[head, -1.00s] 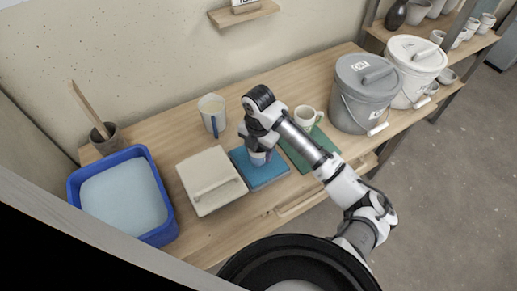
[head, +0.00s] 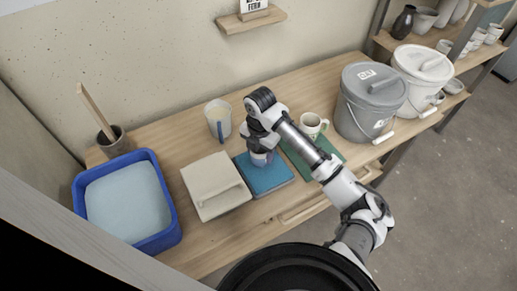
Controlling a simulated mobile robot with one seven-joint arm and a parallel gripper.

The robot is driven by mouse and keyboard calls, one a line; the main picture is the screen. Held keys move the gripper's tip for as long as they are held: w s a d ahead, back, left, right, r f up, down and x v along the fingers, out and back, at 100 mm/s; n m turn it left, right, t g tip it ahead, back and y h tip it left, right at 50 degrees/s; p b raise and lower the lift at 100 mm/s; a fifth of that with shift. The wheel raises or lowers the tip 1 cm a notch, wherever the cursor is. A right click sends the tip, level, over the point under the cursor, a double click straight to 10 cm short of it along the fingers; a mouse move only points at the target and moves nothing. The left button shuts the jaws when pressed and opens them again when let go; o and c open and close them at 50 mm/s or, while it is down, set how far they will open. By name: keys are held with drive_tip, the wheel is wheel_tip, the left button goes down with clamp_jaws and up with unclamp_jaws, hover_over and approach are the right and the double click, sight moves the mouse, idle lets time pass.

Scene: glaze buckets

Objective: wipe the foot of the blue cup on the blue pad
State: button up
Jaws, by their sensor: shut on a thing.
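The blue pad (head: 270,181) lies flat on the wooden bench, near its front edge. My gripper (head: 260,148) points down over the pad's far part and is shut on a small cup (head: 260,158). The cup is mostly hidden by my gripper; a pale side and a bluish patch show. The cup is at the pad's surface, but I cannot tell whether its foot touches the pad.
A cream lidded box (head: 214,190) sits just left of the pad. A green mat (head: 328,150) with a pale mug (head: 312,126) lies to the right. A tall mug (head: 218,124) stands behind. A blue basin (head: 170,234) is far left; a grey bucket (head: 362,118) and a white bucket (head: 420,84) are right.

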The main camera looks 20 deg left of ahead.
drive_tip(key=shift+s+d+b, duration=0.25)
drive_tip(key=shift+s+d, duration=0.7)
drive_tip(key=shift+d, duration=0.2)
drive_tip(key=shift+s+d+b, duration=0.25)
drive_tip(key=shift+s+d, duration=0.65)
drive_tip(key=shift+d, duration=0.25)
drive_tip(key=shift+w+a+p, duration=0.25)
drive_tip(key=shift+w+a, duration=0.85)
drive_tip(key=shift+a, duration=0.3)
drive_tip(key=shift+w+a+p, duration=0.25)
drive_tip(key=shift+w+a, duration=0.8)
drive_tip(key=shift+a, duration=0.35)
drive_tip(key=shift+s+d+b, duration=0.3)
drive_tip(key=shift+s+d, duration=0.8)
drive_tip(key=shift+d, duration=0.3)
drive_tip(key=shift+s+d+b, duration=0.3)
drive_tip(key=shift+s+d, duration=0.75)
drive_tip(key=shift+d, duration=0.35)
wheel_tip(320, 180, up, 7)
drive_tip(key=p, duration=0.5)
drive_tip(key=shift+w, duration=0.1)
